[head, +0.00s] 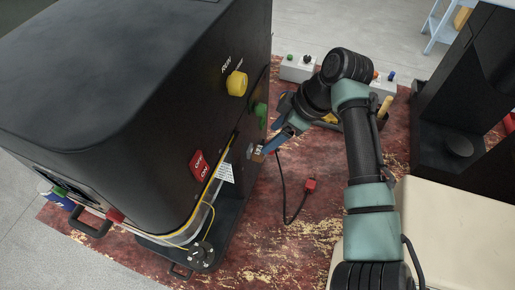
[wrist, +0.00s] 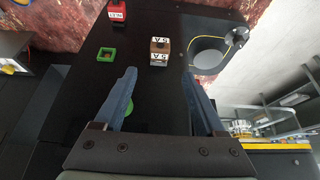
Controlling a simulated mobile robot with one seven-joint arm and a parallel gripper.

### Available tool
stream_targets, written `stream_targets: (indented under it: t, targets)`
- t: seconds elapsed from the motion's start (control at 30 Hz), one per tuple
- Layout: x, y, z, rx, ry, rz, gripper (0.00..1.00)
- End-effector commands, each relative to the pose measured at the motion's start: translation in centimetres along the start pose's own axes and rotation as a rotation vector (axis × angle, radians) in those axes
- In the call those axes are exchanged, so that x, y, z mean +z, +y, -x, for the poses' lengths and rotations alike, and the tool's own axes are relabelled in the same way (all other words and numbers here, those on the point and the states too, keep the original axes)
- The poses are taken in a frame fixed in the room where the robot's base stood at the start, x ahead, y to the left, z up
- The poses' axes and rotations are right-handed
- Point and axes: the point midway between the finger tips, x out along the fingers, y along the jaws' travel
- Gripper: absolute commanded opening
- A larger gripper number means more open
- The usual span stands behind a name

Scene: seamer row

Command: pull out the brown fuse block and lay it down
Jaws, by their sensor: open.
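The brown fuse block (wrist: 160,45) has white 5A labels and sits on the black machine panel in the wrist view. In the head view the block (head: 258,154) shows small on the machine's side, partly hidden by my gripper. My gripper (wrist: 160,74) is open, with its two blue fingers pointing at the panel. In the wrist view the block appears between the finger lines, just beyond the tips, and nothing is held. The gripper (head: 272,146) is close to the block in the head view; contact cannot be told.
A green square frame (wrist: 107,53) and a red labelled part (wrist: 117,12) are left of the block. Yellow (head: 236,83) and green (head: 260,113) knobs stick out nearby. A red plug (head: 311,185) hangs on a cable.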

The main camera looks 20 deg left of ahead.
Motion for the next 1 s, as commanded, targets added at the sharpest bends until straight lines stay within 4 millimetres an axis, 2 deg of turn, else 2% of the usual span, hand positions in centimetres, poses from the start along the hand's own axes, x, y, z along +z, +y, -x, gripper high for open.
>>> stream_targets:
  t: [0.27, 0.47, 0.8, 1.0]
  targets:
    - [0.0, 0.0, -0.9, 0.001, 0.000, 0.000, 0.72]
    - [0.1, 0.0, -3.2, 0.000, 0.000, 0.001, 0.72]
    - [0.1, 0.0, -7.9, 0.001, 0.001, 0.000, 0.72]
    - [0.0, 0.1, -9.0, 0.003, 0.001, 0.000, 0.72]
